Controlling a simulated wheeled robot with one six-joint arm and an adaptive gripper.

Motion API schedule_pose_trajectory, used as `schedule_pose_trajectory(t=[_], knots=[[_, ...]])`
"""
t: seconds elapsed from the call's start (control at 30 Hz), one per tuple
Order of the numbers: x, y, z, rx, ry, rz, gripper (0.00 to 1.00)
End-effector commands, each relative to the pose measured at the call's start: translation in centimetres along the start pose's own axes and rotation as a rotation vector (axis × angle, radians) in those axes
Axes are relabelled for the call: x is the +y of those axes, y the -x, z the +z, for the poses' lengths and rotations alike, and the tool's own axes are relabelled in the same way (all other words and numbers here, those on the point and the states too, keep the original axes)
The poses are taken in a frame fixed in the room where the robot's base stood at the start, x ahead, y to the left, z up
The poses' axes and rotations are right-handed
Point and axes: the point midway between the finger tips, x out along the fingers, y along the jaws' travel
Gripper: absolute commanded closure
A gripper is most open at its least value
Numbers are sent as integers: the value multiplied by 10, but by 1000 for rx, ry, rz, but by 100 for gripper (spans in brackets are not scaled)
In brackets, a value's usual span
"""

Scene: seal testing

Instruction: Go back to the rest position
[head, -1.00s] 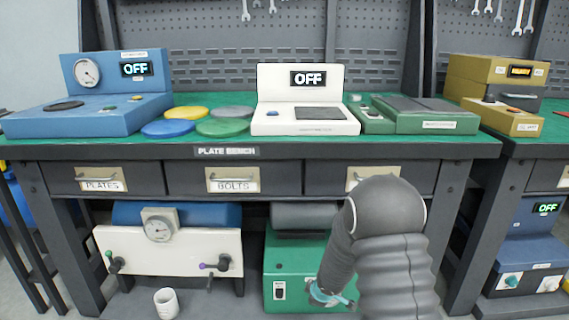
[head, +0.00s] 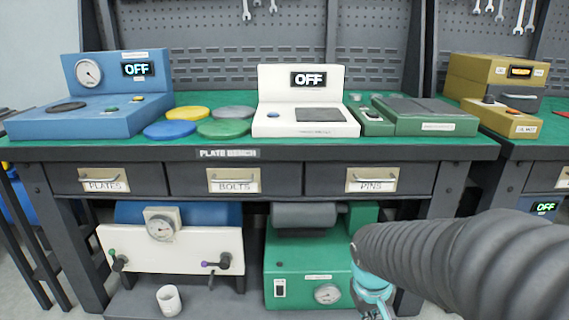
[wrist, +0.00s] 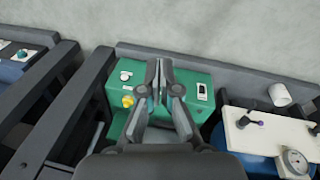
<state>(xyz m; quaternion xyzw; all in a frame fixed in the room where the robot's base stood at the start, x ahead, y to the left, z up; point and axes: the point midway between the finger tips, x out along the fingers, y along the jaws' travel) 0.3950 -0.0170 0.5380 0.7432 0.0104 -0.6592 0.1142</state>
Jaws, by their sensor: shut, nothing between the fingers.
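My gripper (wrist: 159,68) shows in the wrist view with its two dark fingers close together, shut and empty. Behind the fingers in that view is the green machine (wrist: 190,78), apparently at some distance below them. In the head view my dark ribbed arm comes in from the lower right, with a teal joint at its left end in front of the green machine (head: 290,262). The fingers themselves cannot be made out in the head view.
The plate bench (head: 240,153) carries blue, white and green devices and several coloured plates. Under it stand a white-fronted machine (head: 185,258) with a gauge and a white cup (head: 168,299). A second bench stands at right with an ochre device (head: 500,118).

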Motion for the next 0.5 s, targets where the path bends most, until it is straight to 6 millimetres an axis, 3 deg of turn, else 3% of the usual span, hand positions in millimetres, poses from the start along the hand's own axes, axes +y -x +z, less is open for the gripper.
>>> schedule_pose_trajectory(t=[0.03,0.2,0.5], knots=[[-2,16,10,14,-28,-15,100],[-12,55,39,60,-110,-72,100],[-18,117,70,242,-190,-119,100]])
